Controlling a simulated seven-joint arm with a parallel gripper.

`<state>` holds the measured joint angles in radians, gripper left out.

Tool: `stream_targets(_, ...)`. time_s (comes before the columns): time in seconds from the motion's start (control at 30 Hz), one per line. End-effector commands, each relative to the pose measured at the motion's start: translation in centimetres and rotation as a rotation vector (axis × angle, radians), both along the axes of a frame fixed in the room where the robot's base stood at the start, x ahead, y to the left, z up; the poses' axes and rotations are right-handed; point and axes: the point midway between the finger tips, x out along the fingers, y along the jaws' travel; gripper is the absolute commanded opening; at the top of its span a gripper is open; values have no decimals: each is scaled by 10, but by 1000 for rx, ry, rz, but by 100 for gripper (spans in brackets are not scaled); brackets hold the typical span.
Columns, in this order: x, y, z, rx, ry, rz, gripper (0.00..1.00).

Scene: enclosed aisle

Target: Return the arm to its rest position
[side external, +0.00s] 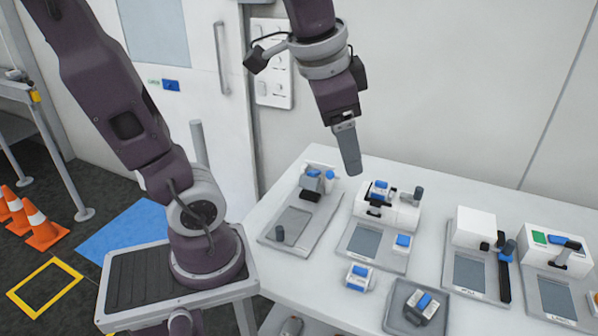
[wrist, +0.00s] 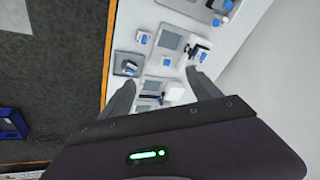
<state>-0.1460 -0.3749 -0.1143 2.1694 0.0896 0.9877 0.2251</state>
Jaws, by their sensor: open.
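My arm's gripper (side external: 347,150) hangs in the air above the back of the white table (side external: 345,160), pointing down. In the wrist view its two grey fingers (wrist: 163,100) stand wide apart with nothing between them. In the side view the fingers overlap, so the gap does not show there. The gripper is apart from the table and from everything on it.
Several grey trays with small devices stand on the table, including a left tray (side external: 295,222) and a white-boxed one (side external: 471,268). A loose blue-and-white block (side external: 360,278) lies near the front edge. Orange cones (side external: 42,228) stand on the floor at left. A wall and door are behind.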

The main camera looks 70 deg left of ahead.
Motion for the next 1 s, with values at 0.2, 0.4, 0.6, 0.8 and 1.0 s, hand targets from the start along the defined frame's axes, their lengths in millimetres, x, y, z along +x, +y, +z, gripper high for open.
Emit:
stream_targets(0.2, -76, -22, -25, -197, -142, 160, 72)
stream_targets(0.4, -83, -25, -30, -224, -152, 180, 72)
stream_targets(0.6, -83, -24, -30, -222, -151, 178, 72)
stream_targets(0.8, -83, -24, -30, -221, -151, 178, 72)
stream_targets(1.0, -82, -24, -30, -220, -151, 177, 72)
